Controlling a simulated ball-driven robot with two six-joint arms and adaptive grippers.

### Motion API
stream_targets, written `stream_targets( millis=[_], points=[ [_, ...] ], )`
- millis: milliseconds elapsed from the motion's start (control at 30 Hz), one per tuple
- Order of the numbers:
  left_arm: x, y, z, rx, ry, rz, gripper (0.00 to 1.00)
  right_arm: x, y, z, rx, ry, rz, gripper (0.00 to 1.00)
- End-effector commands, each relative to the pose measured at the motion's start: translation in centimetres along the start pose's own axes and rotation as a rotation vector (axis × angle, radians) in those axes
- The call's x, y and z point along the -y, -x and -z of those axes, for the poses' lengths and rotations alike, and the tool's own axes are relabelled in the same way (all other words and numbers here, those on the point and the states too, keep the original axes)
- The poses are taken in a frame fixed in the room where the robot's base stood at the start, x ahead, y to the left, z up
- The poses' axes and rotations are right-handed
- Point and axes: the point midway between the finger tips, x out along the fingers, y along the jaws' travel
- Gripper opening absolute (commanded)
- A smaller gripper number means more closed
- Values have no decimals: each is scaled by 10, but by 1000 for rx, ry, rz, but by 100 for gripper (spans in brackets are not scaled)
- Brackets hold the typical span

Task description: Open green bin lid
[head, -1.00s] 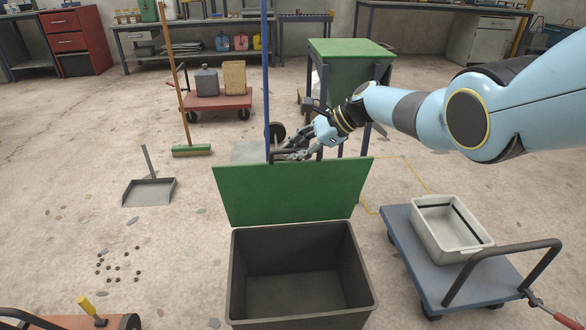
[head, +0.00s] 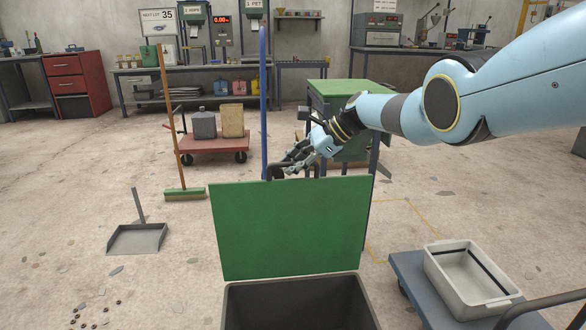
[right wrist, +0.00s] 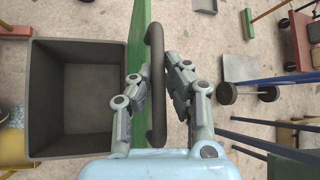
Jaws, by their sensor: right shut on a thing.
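The green bin lid (head: 288,232) stands raised and roughly upright at the back edge of the dark grey bin (head: 300,290). In the right wrist view the lid (right wrist: 139,50) shows nearly edge-on, with the open bin (right wrist: 36,100) to its left. A dark bar handle (right wrist: 156,125) is fixed to the lid's outer face. My right gripper (head: 290,168) is behind the lid's top edge. In the right wrist view my right gripper (right wrist: 156,78) is shut on the handle, with fingers on both sides. My left gripper is not in view.
A blue cart with a pale tub (head: 470,278) stands right of the bin. A dustpan (head: 137,238) and broom (head: 185,194) are at left. A blue pole (head: 263,100) and a green-topped stand (head: 345,90) are behind the lid.

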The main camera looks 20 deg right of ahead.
Motion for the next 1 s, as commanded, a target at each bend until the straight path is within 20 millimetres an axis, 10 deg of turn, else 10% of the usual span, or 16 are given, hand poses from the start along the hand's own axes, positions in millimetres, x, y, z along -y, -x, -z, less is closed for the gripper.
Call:
stream_targets(
  millis=[167,400,1000],
  points=[
    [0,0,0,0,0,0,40,2,2,-2,1,4,3,0],
    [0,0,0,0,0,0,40,1,1,-1,1,3,2,36],
    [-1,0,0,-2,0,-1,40,0,26,1,-2,6,2,36]
  ],
)
